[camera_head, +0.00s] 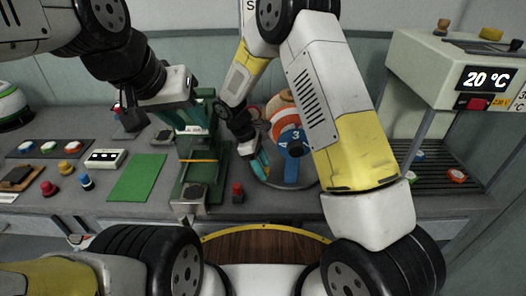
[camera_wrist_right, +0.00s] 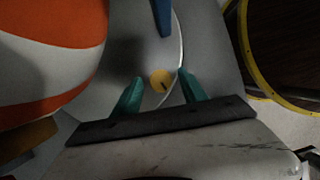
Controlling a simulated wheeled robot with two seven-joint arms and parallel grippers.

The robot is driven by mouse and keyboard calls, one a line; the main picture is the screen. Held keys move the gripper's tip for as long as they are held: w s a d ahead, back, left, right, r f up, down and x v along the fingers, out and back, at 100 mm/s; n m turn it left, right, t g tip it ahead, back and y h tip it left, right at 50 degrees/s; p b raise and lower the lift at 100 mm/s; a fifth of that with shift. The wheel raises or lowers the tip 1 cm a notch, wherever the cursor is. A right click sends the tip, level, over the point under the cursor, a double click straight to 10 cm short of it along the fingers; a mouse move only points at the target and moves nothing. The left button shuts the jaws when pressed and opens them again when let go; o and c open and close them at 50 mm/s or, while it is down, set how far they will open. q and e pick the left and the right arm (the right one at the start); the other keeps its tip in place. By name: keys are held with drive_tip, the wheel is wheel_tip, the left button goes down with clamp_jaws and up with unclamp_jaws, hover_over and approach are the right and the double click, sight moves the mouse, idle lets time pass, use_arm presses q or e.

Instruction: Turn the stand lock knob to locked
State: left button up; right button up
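A yellow round knob (camera_wrist_right: 160,80) with a small dark mark sits on the grey stand base (camera_wrist_right: 125,50) in the right wrist view; I take it for the stand lock knob. My right gripper (camera_wrist_right: 162,86) is open, with its teal fingers on either side of the knob; contact cannot be told. In the head view the right gripper (camera_head: 262,163) is low at the left of the stand, and the knob is hidden. An orange and white ball (camera_head: 280,107) is on the stand behind a blue numbered part (camera_head: 292,168). My left gripper (camera_head: 192,122) is over the green press; its fingers are unclear.
The green press (camera_head: 190,168) stands left of the stand, with a green mat (camera_head: 137,176) beside it. A red knob (camera_head: 237,192) is near the table's front edge. A machine reading 20 °C (camera_head: 440,70) stands at the right. A round wooden top (camera_head: 265,246) with yellow rim is in front.

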idle(0.3)
drive_tip(key=v, duration=0.7)
drive_tip(key=shift+a+r, duration=0.2)
drive_tip(key=shift+r, duration=0.15)
drive_tip(key=shift+s, duration=0.1)
drive_tip(key=d+f+n+t, duration=0.1)
drive_tip(key=f+n, duration=0.1)
drive_tip(key=d+f+n, duration=0.1)
drive_tip(key=f+n, duration=0.1)
drive_tip(key=f, duration=0.1)
drive_tip(key=d+f+n+t, duration=0.1)
drive_tip(key=f+n, duration=0.1)
drive_tip(key=n, duration=0.1)
drive_tip(key=shift+s+f+t+y, duration=0.3)
drive_tip(key=shift+s+f, duration=0.05)
drive_tip(key=shift+f, duration=0.05)
